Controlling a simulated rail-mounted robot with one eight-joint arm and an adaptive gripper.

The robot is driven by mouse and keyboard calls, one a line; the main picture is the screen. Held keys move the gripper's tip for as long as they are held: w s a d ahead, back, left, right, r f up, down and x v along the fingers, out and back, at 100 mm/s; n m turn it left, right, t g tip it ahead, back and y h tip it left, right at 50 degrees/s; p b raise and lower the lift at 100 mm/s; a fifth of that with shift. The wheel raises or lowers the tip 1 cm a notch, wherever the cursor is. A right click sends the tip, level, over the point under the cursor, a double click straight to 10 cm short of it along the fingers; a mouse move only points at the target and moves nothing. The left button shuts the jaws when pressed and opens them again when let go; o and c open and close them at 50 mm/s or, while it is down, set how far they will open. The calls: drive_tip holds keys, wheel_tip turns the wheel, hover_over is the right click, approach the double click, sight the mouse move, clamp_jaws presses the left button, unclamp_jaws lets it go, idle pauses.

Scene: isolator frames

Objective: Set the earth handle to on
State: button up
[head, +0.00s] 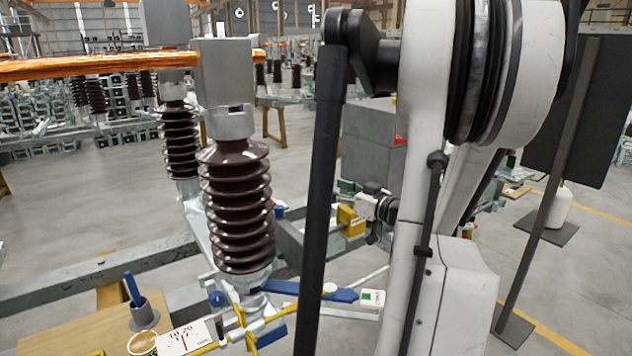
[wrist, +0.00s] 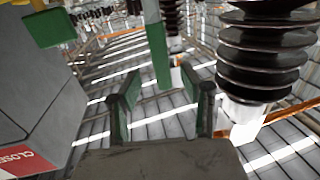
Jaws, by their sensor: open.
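In the wrist view my gripper (wrist: 163,95) is open, its two dark fingers with green inner faces apart. A flat green bar (wrist: 157,42) comes down from the top edge, and its end shows in line with the gap between the fingers. I cannot tell how far beyond the fingertips it is, or whether it is the earth handle. Nothing shows held. In the head view a blue lever (head: 331,293) and a yellow lever (head: 273,325) sit low by the front insulator. My arm hides much of the right side.
A grey box (wrist: 45,75) with a red "CLOSED" label (wrist: 22,160) stands at the left in the wrist view. A brown ribbed insulator (wrist: 262,55) stands at the right. In the head view a copper bar (head: 110,65) crosses the upper left. A wooden table (head: 75,325) is at lower left.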

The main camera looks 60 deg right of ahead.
sight(320, 182)
drive_tip(key=w, duration=0.2)
drive_tip(key=w+d, duration=0.1)
drive_tip(key=w, duration=0.4)
drive_tip(key=shift+w+d, duration=0.25)
clamp_jaws()
